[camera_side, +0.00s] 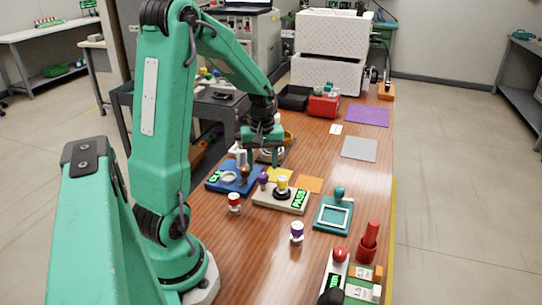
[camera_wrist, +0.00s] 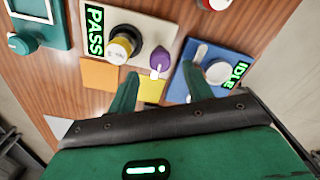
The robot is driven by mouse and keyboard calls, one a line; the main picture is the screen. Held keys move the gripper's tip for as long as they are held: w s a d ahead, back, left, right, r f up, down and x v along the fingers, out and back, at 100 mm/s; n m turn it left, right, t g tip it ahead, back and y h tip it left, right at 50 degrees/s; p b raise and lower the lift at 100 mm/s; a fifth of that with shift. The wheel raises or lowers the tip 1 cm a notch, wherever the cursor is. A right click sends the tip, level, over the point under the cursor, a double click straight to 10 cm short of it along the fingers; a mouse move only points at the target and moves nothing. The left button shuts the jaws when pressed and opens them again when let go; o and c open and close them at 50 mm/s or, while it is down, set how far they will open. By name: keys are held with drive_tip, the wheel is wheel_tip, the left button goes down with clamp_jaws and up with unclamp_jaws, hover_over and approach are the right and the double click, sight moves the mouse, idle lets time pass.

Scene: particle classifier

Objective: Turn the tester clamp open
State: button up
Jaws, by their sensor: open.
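The beige tester (camera_side: 281,200) stands on the wooden bench, its display lit PASS. A yellow-capped piece (camera_side: 283,184) sits upright in its dark round socket; the piece also shows in the wrist view (camera_wrist: 121,47). The purple knob (camera_wrist: 160,60), apparently the clamp, is at the tester's edge beside the socket. It also shows in the side view (camera_side: 263,179). My gripper (camera_wrist: 162,80) is open, with its fingers on either side of the knob's line in the wrist view and nothing between them. In the side view my gripper (camera_side: 263,150) is above and beyond the knob, apart from it.
A blue station (camera_wrist: 221,88) reading IDLE, with a white lever, is close beside the tester. A red-capped piece (camera_side: 234,203) and a purple-capped piece (camera_side: 297,232) stand on the bench. A teal frame (camera_side: 321,223) is right of the tester. The purple mat (camera_side: 367,115) is bare.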

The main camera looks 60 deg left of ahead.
sight(263, 175)
drive_tip(key=shift+r, duration=1.85)
drive_tip(key=shift+d+r, duration=0.3)
drive_tip(key=shift+d, duration=0.1)
drive_tip(key=s+d+r+m+t, duration=0.2)
drive_tip(key=d+r+m, duration=0.3)
drive_tip(key=d, duration=0.5)
drive_tip(key=s+d+r+m+t, duration=0.3)
drive_tip(key=s+d+r+m, duration=0.2)
drive_tip(key=d+m, duration=0.4)
drive_tip(key=shift+d+r+m+t, duration=0.2)
drive_tip(key=shift+d+m+t, duration=0.1)
drive_tip(key=shift+d, duration=0.5)
